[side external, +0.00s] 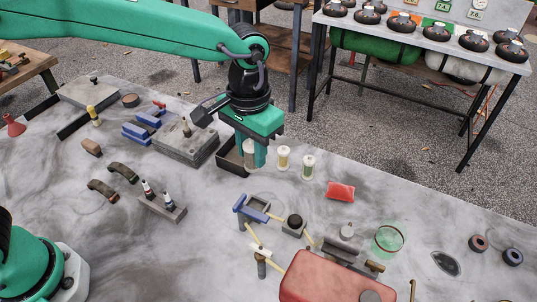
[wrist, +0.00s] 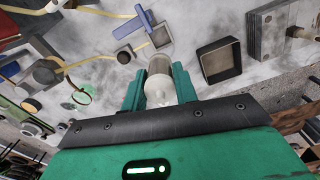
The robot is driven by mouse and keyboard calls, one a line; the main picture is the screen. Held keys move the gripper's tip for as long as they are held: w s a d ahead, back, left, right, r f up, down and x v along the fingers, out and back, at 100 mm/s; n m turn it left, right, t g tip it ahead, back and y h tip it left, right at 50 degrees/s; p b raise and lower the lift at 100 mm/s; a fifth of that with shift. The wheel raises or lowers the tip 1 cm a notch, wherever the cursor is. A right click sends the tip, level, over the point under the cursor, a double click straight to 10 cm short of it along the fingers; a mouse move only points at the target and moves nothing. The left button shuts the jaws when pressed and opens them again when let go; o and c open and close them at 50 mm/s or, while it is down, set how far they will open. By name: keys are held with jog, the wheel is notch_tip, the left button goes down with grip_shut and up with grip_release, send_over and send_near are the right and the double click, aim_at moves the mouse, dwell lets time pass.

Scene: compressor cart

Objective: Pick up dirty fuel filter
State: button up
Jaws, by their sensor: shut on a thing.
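My gripper (side external: 256,155) points down over the middle of the table in the side external view. Its green jaws are shut on a greyish filter (side external: 249,152), the dirty fuel filter. In the wrist view the filter (wrist: 159,68) stands between the two fingers of my gripper (wrist: 158,88), with its pale cap towards the camera. One finger partly hides the filter in the side view. I cannot tell whether its lower end touches the table. Two similar filters, one yellowish (side external: 283,158) and one greenish (side external: 308,167), stand upright to the right.
A dark open tray (side external: 230,160) is close beside my gripper on the left; it also shows in the wrist view (wrist: 219,62). A grey block (side external: 185,146) lies behind it. A red packet (side external: 341,191), blue-handled clamp (side external: 255,209) and red tank (side external: 325,280) lie nearer the front.

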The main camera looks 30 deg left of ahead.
jog(key=shift+r, duration=1.55)
